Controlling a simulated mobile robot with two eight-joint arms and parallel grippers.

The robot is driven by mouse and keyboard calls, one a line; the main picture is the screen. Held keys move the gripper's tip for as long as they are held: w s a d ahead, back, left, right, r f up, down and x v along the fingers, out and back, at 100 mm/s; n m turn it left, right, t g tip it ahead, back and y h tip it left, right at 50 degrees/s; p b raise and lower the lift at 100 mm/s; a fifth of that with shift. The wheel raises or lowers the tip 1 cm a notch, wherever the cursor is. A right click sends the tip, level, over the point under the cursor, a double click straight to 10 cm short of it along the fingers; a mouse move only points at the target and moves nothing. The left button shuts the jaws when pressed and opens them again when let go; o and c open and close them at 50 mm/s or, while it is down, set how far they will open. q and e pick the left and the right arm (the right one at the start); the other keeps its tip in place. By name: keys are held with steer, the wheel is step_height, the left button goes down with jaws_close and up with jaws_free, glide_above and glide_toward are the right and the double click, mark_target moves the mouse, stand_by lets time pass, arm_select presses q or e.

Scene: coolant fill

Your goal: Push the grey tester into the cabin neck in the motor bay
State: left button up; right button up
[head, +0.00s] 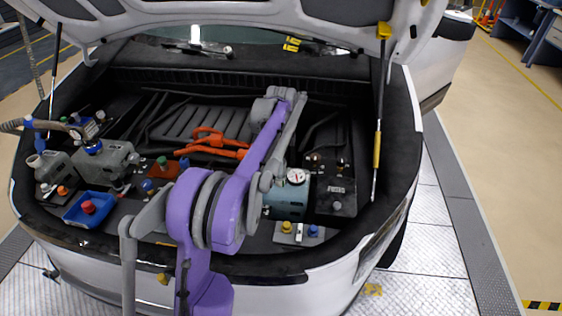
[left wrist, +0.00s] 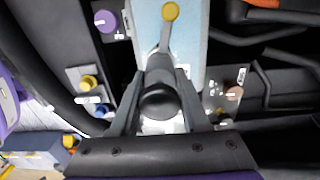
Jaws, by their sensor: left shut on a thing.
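My left gripper (left wrist: 158,95) is shut on a dark, round-ended grey piece, which I take to be the grey tester (left wrist: 158,104). In the head view my gripper (head: 270,184) is at the left side of a teal tank (head: 288,204), mostly hidden by my purple arm. A white dial (head: 297,176) shows at the tank's top. My right gripper is out of view.
Yellow (head: 287,227) and blue (head: 313,231) knobs stand at the bay's front. A black box (head: 336,190) is right of the teal tank. Grey tanks (head: 106,160), a blue tray (head: 76,216) and a gauge with hose fill the left. Orange cables (head: 215,144) cross the middle.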

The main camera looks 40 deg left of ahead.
arm_select(q)
steer(key=shift+m, duration=1.6)
steer(key=m, duration=0.3)
steer(key=shift+m, duration=0.3)
steer(key=o, duration=1.1)
steer(key=shift+f, duration=0.1)
steer(key=shift+o, duration=0.2)
step_height(320, 180, up, 11)
steer(key=shift+f+p, duration=0.1)
steer(key=shift+p, duration=0.3)
steer(key=shift+s, duration=0.1)
